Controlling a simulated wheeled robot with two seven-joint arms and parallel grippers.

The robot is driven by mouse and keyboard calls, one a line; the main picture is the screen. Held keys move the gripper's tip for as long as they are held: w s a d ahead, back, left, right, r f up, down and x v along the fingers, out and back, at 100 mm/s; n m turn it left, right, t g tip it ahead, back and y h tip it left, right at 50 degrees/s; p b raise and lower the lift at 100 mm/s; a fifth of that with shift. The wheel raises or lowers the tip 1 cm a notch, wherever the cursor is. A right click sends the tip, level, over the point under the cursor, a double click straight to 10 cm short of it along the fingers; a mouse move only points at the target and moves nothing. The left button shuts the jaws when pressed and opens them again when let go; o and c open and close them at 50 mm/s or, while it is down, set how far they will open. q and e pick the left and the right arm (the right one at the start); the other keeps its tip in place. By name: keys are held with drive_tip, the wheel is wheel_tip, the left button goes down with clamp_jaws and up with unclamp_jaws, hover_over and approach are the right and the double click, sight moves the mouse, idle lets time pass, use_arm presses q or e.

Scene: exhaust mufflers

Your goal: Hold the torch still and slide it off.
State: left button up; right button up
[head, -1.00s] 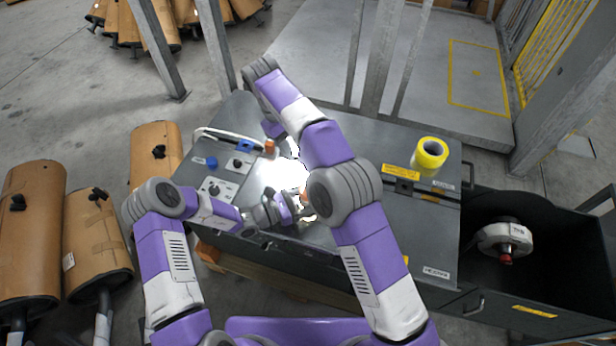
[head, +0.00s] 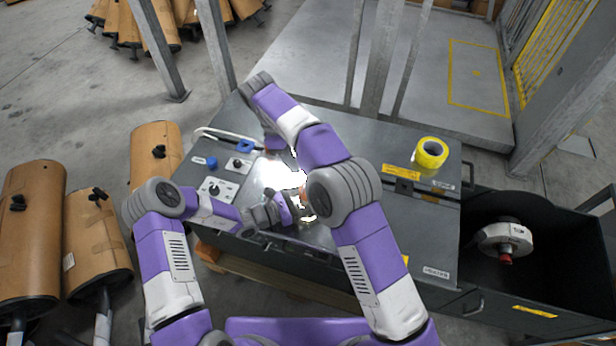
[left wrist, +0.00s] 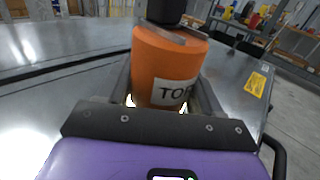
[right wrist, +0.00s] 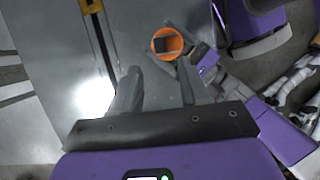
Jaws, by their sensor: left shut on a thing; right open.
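The torch (left wrist: 168,68) is an orange cylinder with a white label and a dark top, upright in the left wrist view. My left gripper (left wrist: 160,98) is shut around its sides. The right wrist view shows the torch (right wrist: 167,42) from above, with a dark block in its orange round end and my left gripper's fingers beside it. My right gripper (right wrist: 160,88) is open, with nothing seen between its fingers; the torch lies beyond its fingertips in that view. In the head view, my right arm and bright glare hide most of the torch and my right gripper.
The grey bench top (head: 370,150) carries a yellow tape roll (head: 431,152), a blue knob (head: 211,163) and a small control panel (head: 217,189). An open dark drawer (head: 550,270) at right holds a white round tool (head: 505,238). Brown mufflers (head: 98,235) stand at left.

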drive_tip(key=x, duration=0.8)
drive_tip(key=shift+d+f, duration=0.1)
drive_tip(key=shift+f, duration=0.15)
clamp_jaws()
